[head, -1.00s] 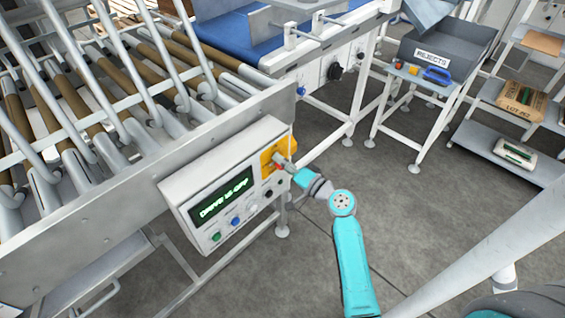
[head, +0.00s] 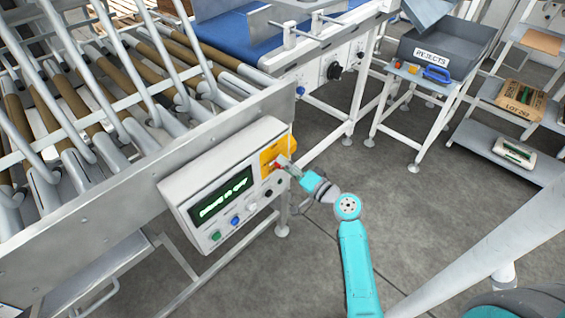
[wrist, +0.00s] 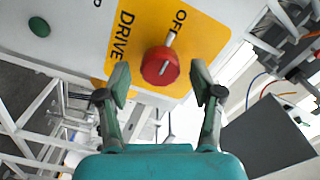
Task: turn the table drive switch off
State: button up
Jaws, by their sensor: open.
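The drive switch is a red round knob (wrist: 160,66) on a yellow plate (wrist: 206,45) marked DRIVE and OFF. A pale line on the knob and a pale bar beyond it lie towards the OFF lettering. In the head view the yellow plate (head: 270,153) is at the right end of the grey control box (head: 190,187). My gripper (wrist: 160,82) is open, with one finger on each side of the knob and visible gaps between. In the head view my gripper (head: 284,165) is at the plate and partly hides the knob.
The box has a display (head: 220,195) with blurred green text, and green, blue and white buttons below. The roller conveyor (head: 100,110) rises behind it. A stand with a grey REJECTS bin (head: 455,45) is at the back right.

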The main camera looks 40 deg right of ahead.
jog(key=s, duration=1)
jog(key=shift+d, duration=0.15)
jog(key=shift+f, duration=0.1)
jog(key=s+a+f+n+g+h, duration=0.1)
jog(key=s+a+f+g, duration=0.1)
jog(key=s+a+f, duration=0.45)
jog(key=s+a+f+n+g+h, duration=0.1)
jog(key=s+a+f+g, duration=0.25)
jog(key=a, duration=0.55)
jog(key=s+a+r+n, duration=0.3)
jog(key=s+r, duration=0.1)
jog(key=s, duration=0.2)
jog(key=s+a+r+n+t+y, duration=0.1)
jog(key=s+a+r+n, duration=0.2)
jog(key=s, duration=0.3)
jog(key=s+a+r+n+t, duration=0.1)
jog(key=s+a+r+n, duration=0.1)
jog(key=s+r+n, duration=0.2)
jog(key=shift+s+a+r, duration=0.3)
jog(key=shift+s+a, duration=0.1)
jog(key=shift+s, duration=0.65)
